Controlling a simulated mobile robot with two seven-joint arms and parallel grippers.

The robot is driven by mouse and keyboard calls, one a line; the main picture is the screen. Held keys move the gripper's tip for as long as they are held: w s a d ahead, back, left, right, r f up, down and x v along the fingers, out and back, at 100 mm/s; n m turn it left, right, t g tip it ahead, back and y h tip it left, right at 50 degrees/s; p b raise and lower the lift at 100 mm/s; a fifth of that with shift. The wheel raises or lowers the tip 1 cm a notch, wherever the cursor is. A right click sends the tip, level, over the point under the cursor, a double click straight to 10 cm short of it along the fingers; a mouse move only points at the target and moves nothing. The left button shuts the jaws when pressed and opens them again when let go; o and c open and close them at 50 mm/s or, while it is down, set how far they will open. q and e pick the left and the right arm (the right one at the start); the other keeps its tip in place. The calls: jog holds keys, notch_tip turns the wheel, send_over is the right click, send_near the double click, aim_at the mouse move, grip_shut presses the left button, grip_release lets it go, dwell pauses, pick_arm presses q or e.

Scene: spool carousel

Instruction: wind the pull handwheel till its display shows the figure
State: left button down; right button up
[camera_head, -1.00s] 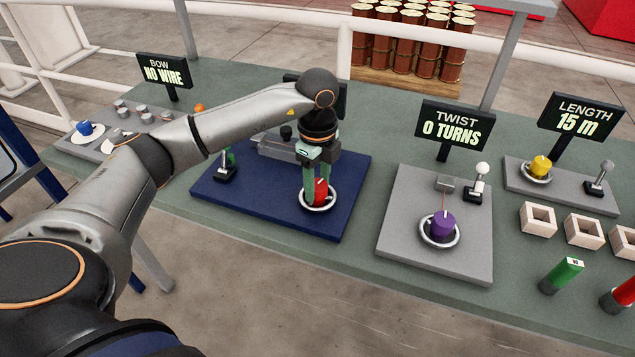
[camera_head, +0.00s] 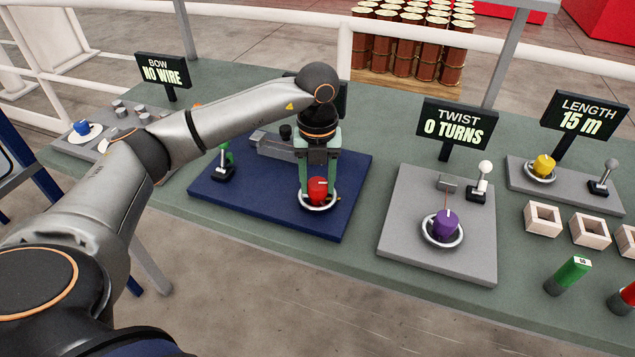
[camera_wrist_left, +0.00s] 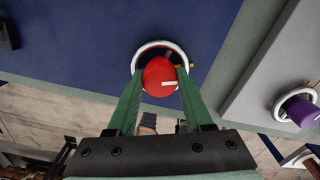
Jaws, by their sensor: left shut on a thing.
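The red handwheel knob (camera_head: 316,190) with a white mark stands inside a pale ring on the blue board (camera_head: 270,215). My left gripper (camera_head: 318,188) reaches down from above and is shut on the red knob, one green finger on each side. In the left wrist view the red knob (camera_wrist_left: 160,75) sits between the fingertips, its white mark pointing right. The display behind my left arm (camera_head: 341,98) is mostly hidden, and its figure cannot be read. My right gripper is not in view.
A green-handled lever (camera_head: 224,165) stands left on the blue board. To the right are a grey board with a purple knob (camera_head: 446,225), the twist display (camera_head: 456,124) reading 0 TURNS, and the length display (camera_head: 583,112) reading 15 m. Wooden blocks (camera_head: 542,219) stand at the right.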

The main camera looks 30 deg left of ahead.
pick_arm(q)
jog(key=m+b, duration=0.1)
jog(key=m, duration=0.6)
jog(key=m+b, duration=0.1)
jog(key=m, duration=0.5)
jog(key=shift+m+b, duration=0.4)
jog(key=m, duration=0.4)
jog(key=shift+b, duration=0.4)
jog(key=m, duration=0.4)
jog(key=shift+b, duration=0.3)
jog(key=m, duration=0.2)
jog(key=shift+r+m, duration=0.1)
jog(key=shift+m, duration=0.9)
jog(key=shift+b, duration=0.3)
